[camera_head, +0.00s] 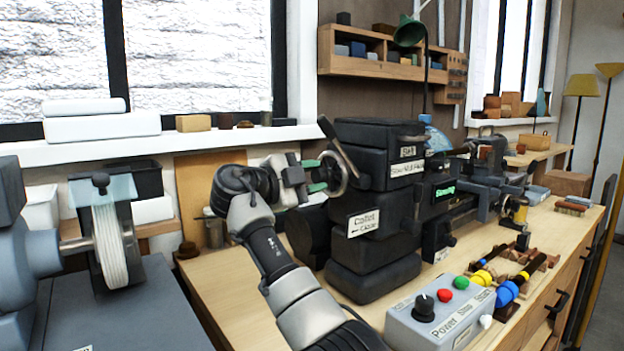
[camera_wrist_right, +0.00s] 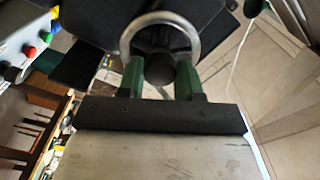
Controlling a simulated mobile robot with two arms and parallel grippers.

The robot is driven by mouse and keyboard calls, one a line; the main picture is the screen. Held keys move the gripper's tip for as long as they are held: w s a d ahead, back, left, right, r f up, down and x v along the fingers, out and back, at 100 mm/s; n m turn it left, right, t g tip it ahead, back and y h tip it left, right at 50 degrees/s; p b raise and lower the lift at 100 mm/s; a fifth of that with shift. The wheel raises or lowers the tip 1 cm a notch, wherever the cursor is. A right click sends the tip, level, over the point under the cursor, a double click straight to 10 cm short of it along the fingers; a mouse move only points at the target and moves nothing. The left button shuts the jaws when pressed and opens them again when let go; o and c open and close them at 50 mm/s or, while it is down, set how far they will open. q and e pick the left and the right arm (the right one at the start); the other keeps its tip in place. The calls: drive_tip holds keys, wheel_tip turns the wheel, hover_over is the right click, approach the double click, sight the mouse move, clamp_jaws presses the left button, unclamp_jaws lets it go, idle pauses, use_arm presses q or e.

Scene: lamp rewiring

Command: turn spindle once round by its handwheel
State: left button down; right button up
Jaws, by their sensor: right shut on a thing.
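The handwheel (camera_head: 341,178) is a pale metal ring on the left end of the black lathe headstock (camera_head: 375,190). My right gripper (camera_head: 321,174) reaches it from the left, its green fingers shut on the wheel. In the right wrist view the ring (camera_wrist_right: 160,17) arches above a dark round hub (camera_wrist_right: 160,69). The right gripper's two green fingers (camera_wrist_right: 160,72) stand on either side of the hub, with their tips at the ring. The spindle itself is hidden inside the headstock. My left gripper is not in view.
A dark lever (camera_head: 338,146) slants close above the handwheel. A grey control box (camera_head: 440,318) with knob and coloured buttons stands at the front of the wooden bench (camera_head: 215,285). A machine with a white wheel (camera_head: 110,247) stands at left. Coloured tools (camera_head: 507,292) lie at right.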

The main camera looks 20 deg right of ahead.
drive_tip(key=shift+m, duration=2.4)
drive_tip(key=shift+m+b, duration=0.3)
drive_tip(key=shift+m, duration=1.7)
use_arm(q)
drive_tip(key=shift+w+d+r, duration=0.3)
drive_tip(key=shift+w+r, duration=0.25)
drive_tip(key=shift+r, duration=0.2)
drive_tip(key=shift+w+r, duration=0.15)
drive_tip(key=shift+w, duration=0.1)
use_arm(e)
drive_tip(key=shift+m, duration=0.6)
drive_tip(key=o, duration=0.9)
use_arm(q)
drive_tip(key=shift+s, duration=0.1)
